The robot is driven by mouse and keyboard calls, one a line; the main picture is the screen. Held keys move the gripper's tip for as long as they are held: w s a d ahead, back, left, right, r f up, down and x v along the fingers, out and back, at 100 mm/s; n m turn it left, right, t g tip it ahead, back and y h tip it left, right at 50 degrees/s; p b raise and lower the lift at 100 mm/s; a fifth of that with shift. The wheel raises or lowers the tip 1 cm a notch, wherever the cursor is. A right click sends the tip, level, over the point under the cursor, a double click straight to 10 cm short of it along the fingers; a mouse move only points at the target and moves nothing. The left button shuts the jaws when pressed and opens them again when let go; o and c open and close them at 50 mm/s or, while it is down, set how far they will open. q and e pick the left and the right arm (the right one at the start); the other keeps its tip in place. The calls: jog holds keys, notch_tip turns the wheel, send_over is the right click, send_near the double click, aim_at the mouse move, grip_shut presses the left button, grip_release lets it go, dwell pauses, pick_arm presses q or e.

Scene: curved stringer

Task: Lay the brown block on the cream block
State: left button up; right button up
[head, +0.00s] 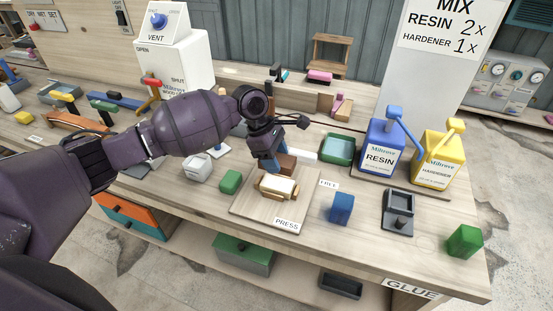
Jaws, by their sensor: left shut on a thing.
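My left gripper (270,162) reaches in over the bench with its fingers pointing down. It is shut on the brown block (287,163), which shows partly behind the fingers. The cream block (279,186) lies on the wooden press board (246,208), just nearer the camera than the brown block. Whether the two blocks touch cannot be told from this angle. My right gripper is not in view.
A green block (231,181) lies left of the board and a blue block (341,208) right of it. A green tray (338,149), the blue resin can (382,149) and yellow hardener can (440,158) stand behind. A dark fixture (398,212) is at right.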

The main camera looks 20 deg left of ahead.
aim_at(276, 182)
pick_arm(q)
jog(key=shift+f+b, duration=0.45)
jog(key=shift+b, duration=0.05)
jog(key=shift+f+b, duration=0.85)
jog(key=shift+b, duration=0.1)
jog(key=shift+f+p, duration=0.35)
jog(key=shift+f, duration=1.3)
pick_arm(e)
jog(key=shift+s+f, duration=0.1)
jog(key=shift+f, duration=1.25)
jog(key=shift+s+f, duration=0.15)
pick_arm(q)
jog(key=shift+p, duration=0.35)
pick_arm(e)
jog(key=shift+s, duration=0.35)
